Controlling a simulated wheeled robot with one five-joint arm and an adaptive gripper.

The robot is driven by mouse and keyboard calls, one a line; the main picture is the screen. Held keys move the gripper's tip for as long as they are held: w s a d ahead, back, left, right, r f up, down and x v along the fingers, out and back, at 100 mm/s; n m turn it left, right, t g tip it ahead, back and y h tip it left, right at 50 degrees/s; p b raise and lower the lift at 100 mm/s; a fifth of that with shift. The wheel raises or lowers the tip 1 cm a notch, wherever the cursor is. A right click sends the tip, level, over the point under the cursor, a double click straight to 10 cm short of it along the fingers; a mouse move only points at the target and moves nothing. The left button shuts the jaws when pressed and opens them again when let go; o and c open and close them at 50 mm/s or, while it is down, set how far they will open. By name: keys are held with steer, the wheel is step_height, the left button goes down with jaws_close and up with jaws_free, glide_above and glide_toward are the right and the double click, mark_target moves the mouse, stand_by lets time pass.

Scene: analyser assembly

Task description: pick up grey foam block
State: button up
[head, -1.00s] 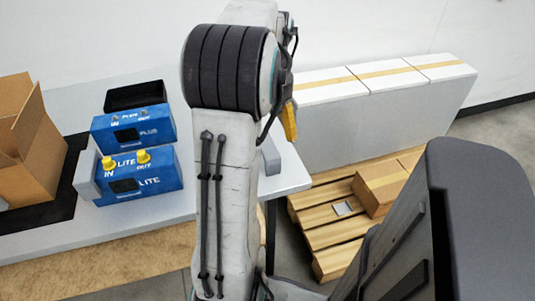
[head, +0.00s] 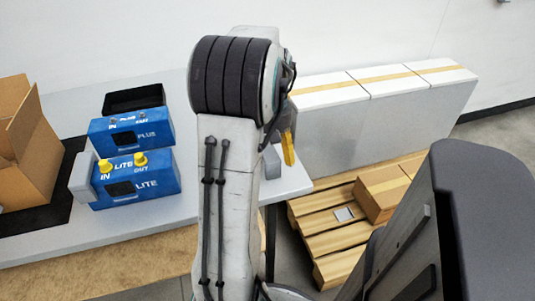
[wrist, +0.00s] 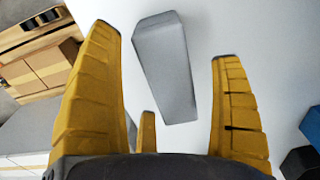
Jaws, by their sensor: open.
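A grey foam block (wrist: 166,68) lies on the white table in the wrist view, between my two yellow fingers and a little ahead of them. In the head view a part of it (head: 271,163) shows just right of my arm, near the table's right end. My gripper (wrist: 165,45) is open and empty, with the left finger to the block's left and the right finger to its right. No contact shows. In the head view only one yellow finger shows; the rest is hidden behind my arm.
Blue analyser boxes (head: 135,183) with yellow caps stand on the table (head: 120,232) to the left, with another grey block (head: 82,178) against their left side. An open cardboard box (head: 25,150) is further left. A pallet (head: 335,245) and white boxes (head: 330,120) stand right.

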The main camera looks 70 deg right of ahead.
steer(key=shift+f, duration=0.25)
stand_by(0.5)
steer(key=c, duration=1.1)
